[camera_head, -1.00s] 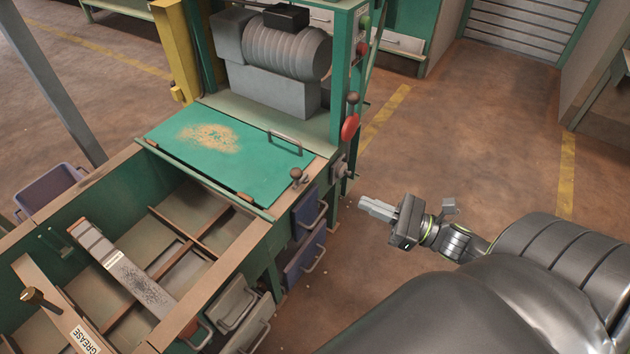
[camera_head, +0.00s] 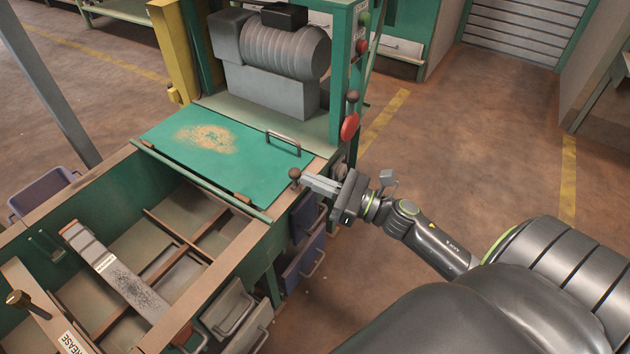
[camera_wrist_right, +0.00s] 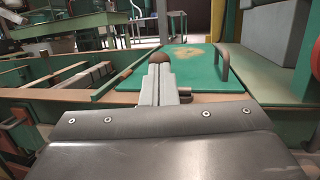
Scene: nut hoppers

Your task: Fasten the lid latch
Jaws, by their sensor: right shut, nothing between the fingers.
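The green lid (camera_head: 200,150) lies flat over the far part of the hopper, with a tan worn patch and a grey handle (camera_head: 283,142). The latch's brown ball knob (camera_head: 295,173) stands at the lid's front right corner; the rest of the latch is mostly hidden behind my gripper. My right gripper (camera_head: 307,181) is shut and empty, its fingertips right beside the knob. In the right wrist view the knob (camera_wrist_right: 160,57) shows just beyond the closed fingers (camera_wrist_right: 160,84); I cannot tell whether they touch. My left gripper is out of view.
The open hopper bay (camera_head: 190,212) with dividers and a grey bar (camera_head: 115,270) lies in front of the lid. A red button (camera_head: 349,127) and another ball-topped lever (camera_head: 352,97) are on the post behind my gripper. Floor to the right is clear.

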